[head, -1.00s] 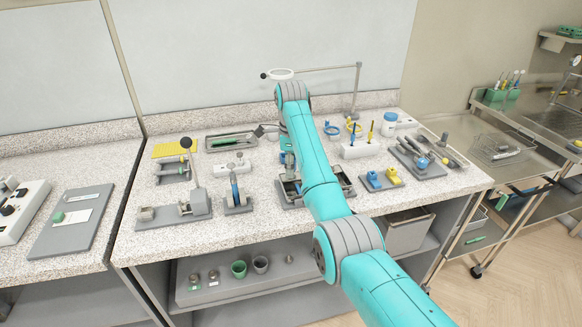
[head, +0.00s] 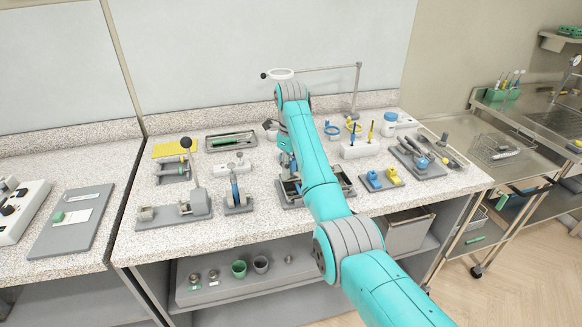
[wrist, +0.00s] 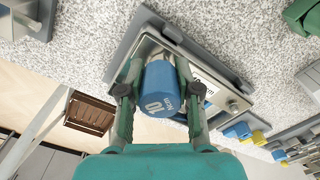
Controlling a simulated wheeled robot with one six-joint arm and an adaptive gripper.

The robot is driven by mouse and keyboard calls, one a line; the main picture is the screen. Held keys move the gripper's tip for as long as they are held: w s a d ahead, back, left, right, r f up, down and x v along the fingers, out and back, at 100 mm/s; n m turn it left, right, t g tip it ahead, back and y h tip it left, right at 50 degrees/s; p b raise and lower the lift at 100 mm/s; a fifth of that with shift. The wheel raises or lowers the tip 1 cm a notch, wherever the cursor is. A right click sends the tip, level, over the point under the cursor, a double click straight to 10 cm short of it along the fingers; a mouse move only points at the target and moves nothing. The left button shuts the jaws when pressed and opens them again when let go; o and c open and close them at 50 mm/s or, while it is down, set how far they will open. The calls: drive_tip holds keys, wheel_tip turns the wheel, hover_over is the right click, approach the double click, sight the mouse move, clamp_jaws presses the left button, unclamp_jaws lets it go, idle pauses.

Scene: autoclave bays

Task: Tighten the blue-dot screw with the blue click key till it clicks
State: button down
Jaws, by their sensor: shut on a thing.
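The blue click key (wrist: 160,90) is between the two fingers of my gripper (wrist: 158,68) in the wrist view. Its end cap carries white print with a "10". My gripper is shut on it, over a grey fixture (wrist: 147,30) with a metal plate and a printed label. The key's far end and the blue-dot screw are hidden, so I cannot tell whether they touch. A bare metal screw or knob (wrist: 233,105) shows at the plate's right end. In the head view my arm covers most of the fixture (head: 291,200) and the key.
Blue (head: 373,180) and yellow (head: 393,177) blocks stand right of the fixture. A white holder (head: 360,149) with upright blue and yellow tools is behind them.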

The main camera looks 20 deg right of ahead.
drive_tip(key=shift+m, duration=1.7)
drive_tip(key=c, duration=1)
unclamp_jaws()
